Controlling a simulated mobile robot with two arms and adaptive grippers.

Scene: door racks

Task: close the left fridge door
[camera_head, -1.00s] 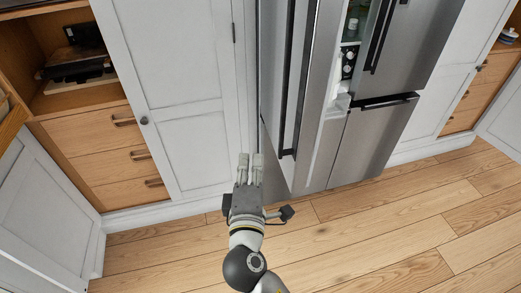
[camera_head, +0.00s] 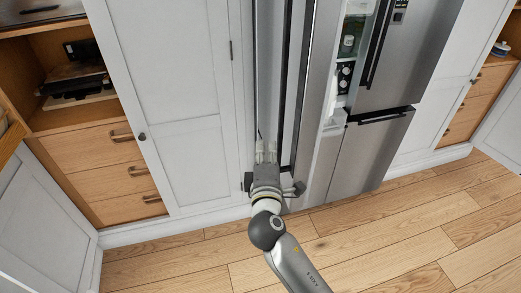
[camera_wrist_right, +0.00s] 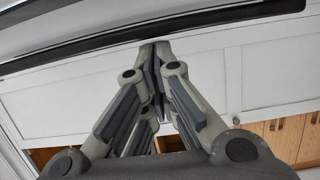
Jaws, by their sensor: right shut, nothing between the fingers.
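The left fridge door (camera_head: 319,120) is a tall steel panel standing open in the head view. Its dark vertical handle (camera_head: 303,80) runs along its outer side, and shelves inside the fridge show to its right. My right gripper (camera_head: 266,152) is shut and empty, low at the outer side of this door and left of the handle. I cannot tell whether its fingertips touch the door. In the wrist view the closed fingers (camera_wrist_right: 155,62) point at a white panel, with a dark bar (camera_wrist_right: 150,40) across just above them. My left gripper is not in view.
The right fridge door (camera_head: 405,60) and lower drawer front (camera_head: 365,155) are to the right. A white cabinet door (camera_head: 170,100) is close to the left of my right gripper. Wooden drawers (camera_head: 105,160) stand further left. The wooden floor (camera_head: 400,225) in front is clear.

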